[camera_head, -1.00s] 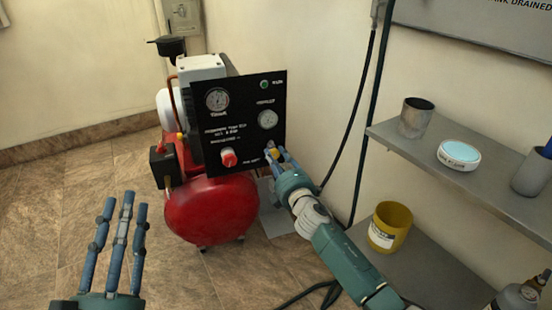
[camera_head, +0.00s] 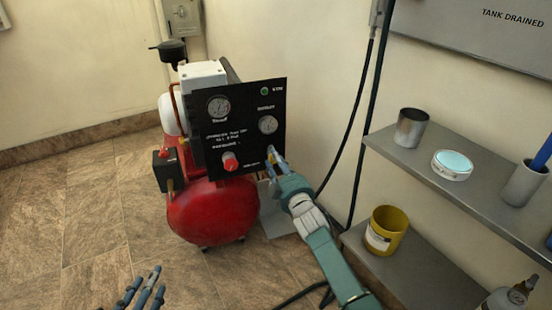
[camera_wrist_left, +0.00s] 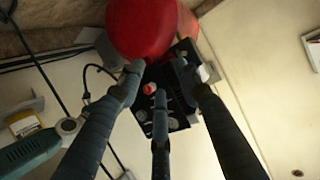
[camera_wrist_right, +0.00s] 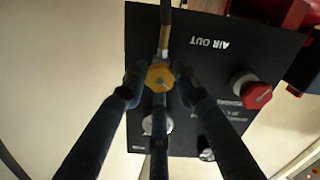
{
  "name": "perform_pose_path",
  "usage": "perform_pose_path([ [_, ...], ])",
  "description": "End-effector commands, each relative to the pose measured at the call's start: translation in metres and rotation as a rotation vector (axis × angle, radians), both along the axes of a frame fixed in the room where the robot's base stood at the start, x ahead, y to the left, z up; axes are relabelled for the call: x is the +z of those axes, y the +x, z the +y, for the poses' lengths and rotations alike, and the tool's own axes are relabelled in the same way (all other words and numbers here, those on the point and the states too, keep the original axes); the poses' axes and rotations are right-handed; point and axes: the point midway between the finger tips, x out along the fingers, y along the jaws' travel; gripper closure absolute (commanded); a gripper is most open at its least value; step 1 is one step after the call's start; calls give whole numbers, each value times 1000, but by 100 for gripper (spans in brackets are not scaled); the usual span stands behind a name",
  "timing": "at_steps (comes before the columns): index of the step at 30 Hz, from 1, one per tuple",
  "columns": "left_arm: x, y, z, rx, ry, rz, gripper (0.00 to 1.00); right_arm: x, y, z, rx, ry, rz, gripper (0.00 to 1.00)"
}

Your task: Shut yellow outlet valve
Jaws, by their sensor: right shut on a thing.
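The yellow outlet valve (camera_wrist_right: 160,76) is on the black control panel (camera_wrist_right: 200,50), beside the words AIR OUT in the right wrist view. My right gripper (camera_wrist_right: 157,88) has its fingers around the yellow knob and is shut on it. In the head view my right gripper (camera_head: 275,160) is at the panel's lower right corner and mostly hides the valve. My left gripper (camera_head: 146,285) is at the bottom of the head view, away from the panel. Its fingers are spread and empty in the left wrist view (camera_wrist_left: 165,85).
The panel is on a red air compressor (camera_head: 210,207) with a red knob (camera_head: 230,161) and gauges. A grey shelf (camera_head: 420,172) at the right holds a metal cup (camera_head: 411,128) and a round tin (camera_head: 452,164). A yellow bucket (camera_head: 387,229) stands lower. The floor at left is clear.

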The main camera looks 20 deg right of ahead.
Motion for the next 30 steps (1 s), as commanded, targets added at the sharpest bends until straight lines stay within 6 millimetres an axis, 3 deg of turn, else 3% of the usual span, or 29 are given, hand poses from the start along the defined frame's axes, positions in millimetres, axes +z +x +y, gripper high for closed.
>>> perform_pose_path([
  [9, -70, -71, 28, 29, 94, 412, 66, 0, 0, -3, -6, 299, 15, 98],
  [15, -97, -124, 45, 47, 142, 642, 66, 0, 0, -3, -5, 486, 21, 98],
  [21, -109, -169, 58, 59, 177, 814, 66, -2, -1, -2, -5, 653, 27, 98],
  [30, -105, -171, 58, 60, 177, 822, 66, -4, -1, -2, -6, 828, 34, 98],
])
